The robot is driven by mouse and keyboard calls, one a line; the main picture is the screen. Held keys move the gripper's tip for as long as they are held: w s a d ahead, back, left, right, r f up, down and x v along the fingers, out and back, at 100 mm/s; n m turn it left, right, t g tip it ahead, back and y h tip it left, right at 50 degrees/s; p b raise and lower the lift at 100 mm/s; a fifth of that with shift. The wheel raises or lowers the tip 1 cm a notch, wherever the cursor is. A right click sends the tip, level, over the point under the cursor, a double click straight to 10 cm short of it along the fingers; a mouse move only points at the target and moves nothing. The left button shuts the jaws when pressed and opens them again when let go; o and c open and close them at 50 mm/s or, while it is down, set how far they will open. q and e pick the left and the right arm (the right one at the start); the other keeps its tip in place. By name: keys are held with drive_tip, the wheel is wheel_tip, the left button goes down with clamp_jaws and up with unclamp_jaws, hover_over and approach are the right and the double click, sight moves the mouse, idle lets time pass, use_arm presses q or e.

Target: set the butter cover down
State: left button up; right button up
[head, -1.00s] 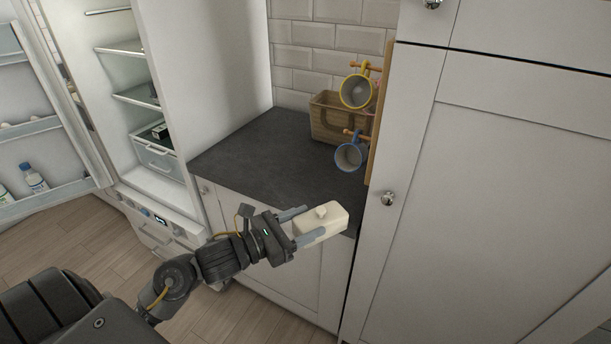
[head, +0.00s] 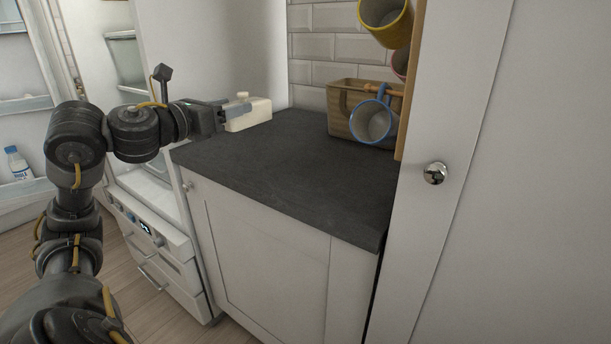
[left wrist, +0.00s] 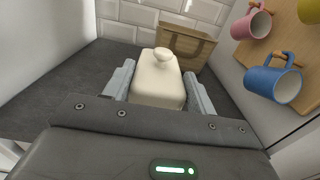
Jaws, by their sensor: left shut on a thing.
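The butter cover (head: 250,113) is a cream-coloured box shape with a small knob on top. My left gripper (head: 228,116) is shut on it, one finger along each side, and holds it upright at the back left of the slate worktop (head: 290,175). In the left wrist view the butter cover (left wrist: 158,80) sits between the two fingers (left wrist: 158,92), knob up. I cannot tell whether its underside touches the worktop. My right gripper is not in view.
A wooden basket (head: 345,110) stands at the back right. The open fridge is at left. The worktop's middle and front are clear.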

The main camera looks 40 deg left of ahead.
use_arm(q)
drive_tip(key=shift+a, duration=0.15)
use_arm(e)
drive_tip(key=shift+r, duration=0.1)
